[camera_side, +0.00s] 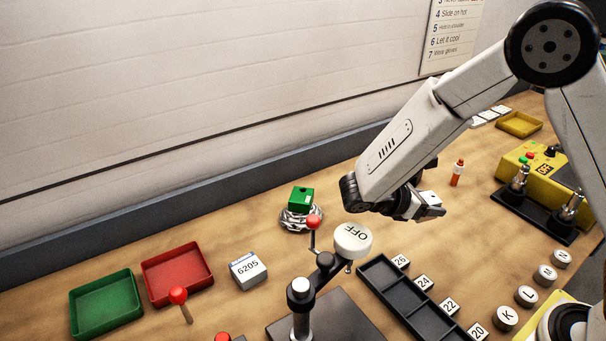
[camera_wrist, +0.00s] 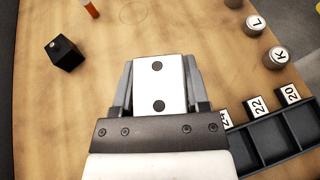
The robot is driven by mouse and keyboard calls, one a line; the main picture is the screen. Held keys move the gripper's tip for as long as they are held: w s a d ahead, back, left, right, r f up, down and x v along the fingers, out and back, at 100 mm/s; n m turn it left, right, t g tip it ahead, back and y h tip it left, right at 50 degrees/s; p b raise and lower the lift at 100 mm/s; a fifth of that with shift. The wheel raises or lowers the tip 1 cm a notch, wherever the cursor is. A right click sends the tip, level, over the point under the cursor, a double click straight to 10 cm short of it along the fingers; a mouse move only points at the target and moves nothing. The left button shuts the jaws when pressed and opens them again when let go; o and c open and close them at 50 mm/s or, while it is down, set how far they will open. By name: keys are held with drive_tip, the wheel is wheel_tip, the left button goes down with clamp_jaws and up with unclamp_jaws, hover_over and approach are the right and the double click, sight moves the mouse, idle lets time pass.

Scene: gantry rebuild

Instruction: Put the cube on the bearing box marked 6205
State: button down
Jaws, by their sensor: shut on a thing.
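The cube (camera_wrist: 158,86) is white with two black dots on the face seen in the wrist view. My gripper (camera_wrist: 159,72) is shut on it, with one finger along each side. In the side view my gripper (camera_side: 422,208) holds the cube (camera_side: 431,198) above the table, right of the picture's middle. The bearing box marked 6205 (camera_side: 247,270) is white with a blue strip and sits on the table at the lower left. It stands well left of my gripper, is apart from it, has a bare top, and does not show in the wrist view.
A black compartment tray (camera_side: 391,294) with number labels lies below my gripper. Red (camera_side: 177,271) and green (camera_side: 105,304) trays lie left of the box.

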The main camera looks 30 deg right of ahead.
drive_tip(key=w+a+f+m+g+y, duration=0.1)
drive_tip(key=w+a+m+g+y, duration=0.2)
drive_tip(key=a+m+g+y, duration=0.35)
drive_tip(key=w+a+f+m+g+y, duration=0.2)
drive_tip(key=w+a+m+g+y, duration=0.15)
drive_tip(key=a+m+y, duration=0.5)
drive_tip(key=w+a+r+m+t+y, duration=1.2)
drive_tip(key=w+a+m, duration=0.3)
drive_tip(key=m, duration=0.2)
drive_tip(key=m+t, duration=0.1)
drive_tip(key=t, duration=0.1)
hover_over(243, 268)
wheel_tip(243, 268, down, 7)
drive_tip(key=shift+f, duration=3.2)
drive_tip(key=shift+f, duration=1.9)
